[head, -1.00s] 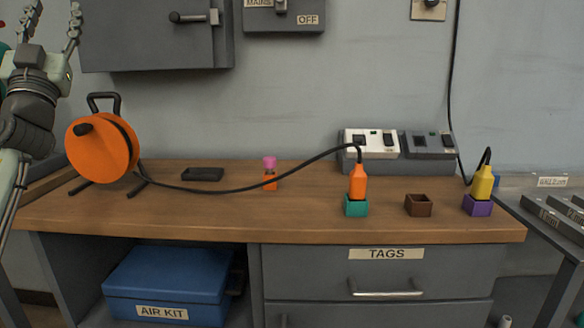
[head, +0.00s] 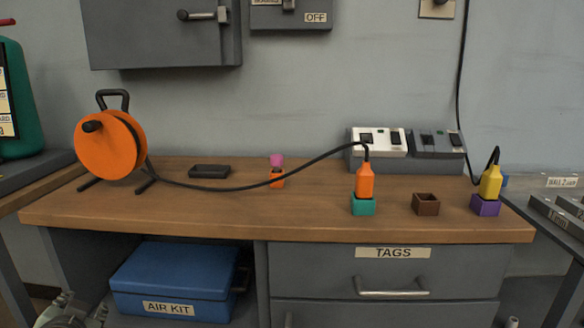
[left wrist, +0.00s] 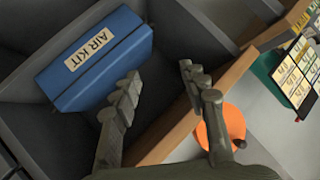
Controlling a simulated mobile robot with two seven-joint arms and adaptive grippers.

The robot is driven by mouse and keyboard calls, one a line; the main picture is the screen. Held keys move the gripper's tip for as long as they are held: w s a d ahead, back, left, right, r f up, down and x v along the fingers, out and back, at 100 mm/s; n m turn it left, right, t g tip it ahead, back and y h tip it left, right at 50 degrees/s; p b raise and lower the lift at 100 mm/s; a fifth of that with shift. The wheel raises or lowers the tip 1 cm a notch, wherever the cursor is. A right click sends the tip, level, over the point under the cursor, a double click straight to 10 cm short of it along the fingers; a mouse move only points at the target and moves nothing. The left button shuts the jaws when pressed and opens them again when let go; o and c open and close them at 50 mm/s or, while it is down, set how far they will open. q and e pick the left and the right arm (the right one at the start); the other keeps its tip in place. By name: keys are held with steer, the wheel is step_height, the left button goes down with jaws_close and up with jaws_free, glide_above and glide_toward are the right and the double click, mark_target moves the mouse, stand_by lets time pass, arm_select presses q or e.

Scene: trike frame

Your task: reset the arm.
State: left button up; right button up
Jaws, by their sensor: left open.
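My left gripper (left wrist: 158,88) is open and empty in the left wrist view. Its fingers show against the bench front, with the blue AIR KIT box (left wrist: 95,60) to the left and the orange cable reel (left wrist: 222,125) behind the right finger. In the head view only a bit of my left arm (head: 72,312) shows at the bottom left edge, below the benchtop. My right gripper cannot be made out. The orange reel (head: 105,150) stands at the left of the bench. Its black cable leads to an orange plug (head: 365,180) upright in a teal socket block (head: 363,207).
A yellow plug (head: 490,182) stands in a purple block (head: 486,207); an empty brown block (head: 426,204) sits between. A black flat case (head: 209,171) and pink-topped item (head: 277,162) lie behind. The front of the wooden bench (head: 240,212) is clear. Grey cabinets (head: 165,35) hang above.

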arm_select(q)
steer(key=s+d+f+m+g+h, duration=0.1)
steer(key=s+d+f+m+g, duration=0.15)
steer(key=s+f, duration=0.55)
steer(key=s+d+f+m+g+h, duration=0.15)
steer(key=s+f+g, duration=0.3)
steer(key=s, duration=0.75)
steer(key=s+d+f+n+h, duration=0.15)
steer(key=d+f+n, duration=0.25)
steer(key=d, duration=0.5)
step_height(320, 180, down, 9)
steer(key=w+g+h+p, duration=0.1)
steer(key=w+p, duration=0.1)
steer(key=p, duration=0.2)
steer(key=shift+w+d, duration=0.15)
arm_select(e)
steer(key=a+x, duration=0.1)
steer(key=x, duration=0.9)
steer(key=shift+s+a+f+y, duration=0.2)
steer(key=shift+s+a+y, duration=0.15)
steer(key=shift+a, duration=0.2)
arm_select(q)
steer(key=shift+c, duration=0.5)
arm_select(e)
steer(key=shift+g, duration=0.3)
